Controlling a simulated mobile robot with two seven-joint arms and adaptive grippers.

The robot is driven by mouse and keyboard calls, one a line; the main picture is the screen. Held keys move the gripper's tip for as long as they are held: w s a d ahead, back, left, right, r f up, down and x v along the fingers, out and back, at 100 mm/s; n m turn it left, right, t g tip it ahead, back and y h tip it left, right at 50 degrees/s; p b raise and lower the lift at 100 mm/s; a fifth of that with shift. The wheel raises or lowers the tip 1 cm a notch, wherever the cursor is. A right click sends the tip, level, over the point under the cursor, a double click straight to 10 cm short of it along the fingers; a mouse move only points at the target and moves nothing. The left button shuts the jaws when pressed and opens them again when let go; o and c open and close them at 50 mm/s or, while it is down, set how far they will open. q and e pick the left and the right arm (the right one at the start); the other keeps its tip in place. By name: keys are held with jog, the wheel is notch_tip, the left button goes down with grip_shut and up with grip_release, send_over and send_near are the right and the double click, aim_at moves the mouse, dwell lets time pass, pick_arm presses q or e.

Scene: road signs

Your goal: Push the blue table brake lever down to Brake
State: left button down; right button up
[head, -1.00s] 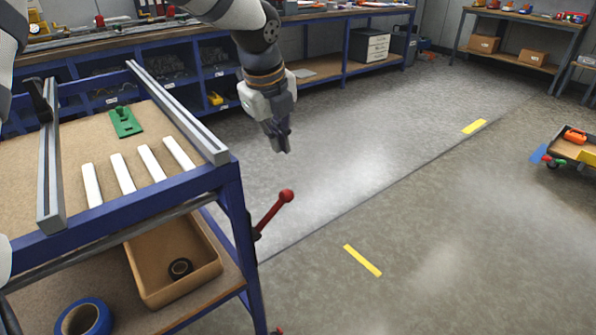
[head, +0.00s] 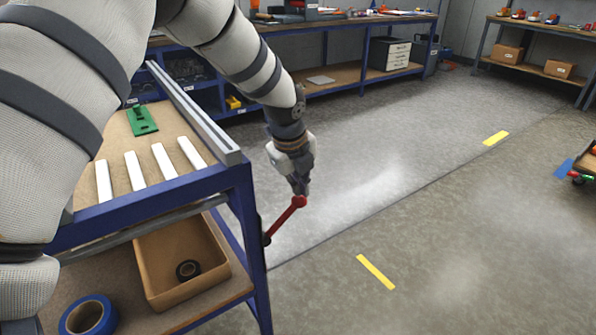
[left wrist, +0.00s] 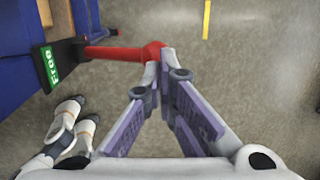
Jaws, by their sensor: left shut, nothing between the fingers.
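The blue table (head: 150,208) stands at the left in the head view. Its brake lever (head: 283,218) is a red rod with a round red knob, slanting up and to the right from the table's corner leg. The left wrist view shows the red lever (left wrist: 110,53) and a green label reading "Free" (left wrist: 48,68) beside its pivot. My left gripper (head: 302,188) is shut and empty, pointing down with its fingertips right at the top of the knob. In the left wrist view its fingertips (left wrist: 164,55) overlap the knob; contact is not certain. My right gripper is out of view.
White strips (head: 135,170) and a green part (head: 142,120) lie on the tabletop. A brown bin (head: 150,275) and a blue tape roll (head: 88,316) sit on the lower shelf. The floor right of the lever is clear, with yellow marks (head: 375,271).

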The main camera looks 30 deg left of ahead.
pick_arm(q)
jog(key=shift+w+f, duration=0.2)
jog(key=shift+f, duration=0.3)
